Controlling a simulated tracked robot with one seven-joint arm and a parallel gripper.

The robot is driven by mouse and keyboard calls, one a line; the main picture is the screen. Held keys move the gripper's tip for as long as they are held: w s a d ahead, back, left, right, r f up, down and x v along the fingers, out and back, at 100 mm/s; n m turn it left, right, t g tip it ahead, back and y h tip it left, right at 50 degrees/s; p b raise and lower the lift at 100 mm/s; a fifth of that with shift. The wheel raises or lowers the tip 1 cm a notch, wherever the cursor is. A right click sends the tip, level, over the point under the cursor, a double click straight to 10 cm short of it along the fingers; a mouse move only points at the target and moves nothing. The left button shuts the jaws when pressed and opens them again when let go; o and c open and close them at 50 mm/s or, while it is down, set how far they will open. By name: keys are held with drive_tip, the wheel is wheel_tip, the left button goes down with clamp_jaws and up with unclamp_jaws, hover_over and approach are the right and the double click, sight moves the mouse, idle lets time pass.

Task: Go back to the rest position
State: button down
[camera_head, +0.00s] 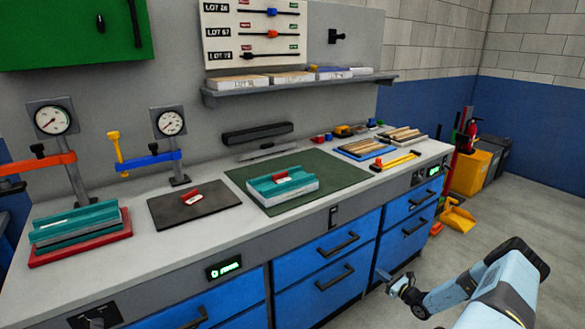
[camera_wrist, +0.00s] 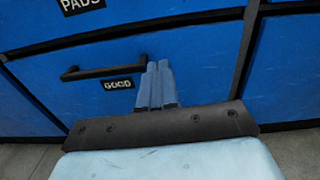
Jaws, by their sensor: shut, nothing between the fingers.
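My gripper (camera_head: 389,281) is low at the right of the head view, in front of the blue drawers and away from the worktop. In the wrist view its fingers (camera_wrist: 156,85) are together with nothing between them. They point at a blue drawer front (camera_wrist: 205,60) with a black handle and a "GOOD" label. My light-blue arm reaches in from the lower right of the head view. I cannot tell the exact gap between the fingertips and the drawer.
The bench (camera_head: 215,225) holds a green mat (camera_head: 345,177) with a teal-and-white panel (camera_head: 283,187), a dark mat (camera_head: 168,210), a red tray (camera_head: 80,250) and two dial gauges. A yellow dustpan (camera_head: 457,218) and bins (camera_head: 478,165) stand right.

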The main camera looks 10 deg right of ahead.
drive_tip(key=w+a+r+n+g+y, duration=0.1)
drive_tip(key=a+r+n+g, duration=0.25)
drive_tip(key=r, duration=0.45)
drive_tip(key=a+r+n+g+y, duration=0.2)
drive_tip(key=a+r+n, duration=0.15)
drive_tip(key=r, duration=0.45)
drive_tip(key=w+a+r+n+g+y, duration=0.1)
drive_tip(key=a+r+n+g, duration=0.15)
drive_tip(key=r+n, duration=0.4)
drive_tip(key=s+a+r+n+g+h, duration=0.1)
drive_tip(key=s+a+r+n+g, duration=0.15)
drive_tip(key=r, duration=0.45)
drive_tip(key=s+a+r+n+g+h, duration=0.1)
drive_tip(key=s+a+r+h, duration=0.2)
drive_tip(key=r, duration=0.5)
drive_tip(key=s+a+r+n+g, duration=0.2)
drive_tip(key=s+a+r, duration=0.15)
drive_tip(key=r, duration=0.35)
drive_tip(key=s+a+r+n+h, duration=0.3)
drive_tip(key=s+r, duration=0.5)
drive_tip(key=r, duration=0.1)
drive_tip(key=s+a+r+n+h, duration=0.3)
drive_tip(key=s+r, duration=0.5)
drive_tip(key=s+r+n+t+h, duration=0.1)
drive_tip(key=s+r+n+t, duration=0.1)
drive_tip(key=s, duration=0.7)
drive_tip(key=s+r+n+t+h, duration=0.2)
drive_tip(key=s+r, duration=0.2)
drive_tip(key=s, duration=0.6)
drive_tip(key=shift+d, duration=0.45)
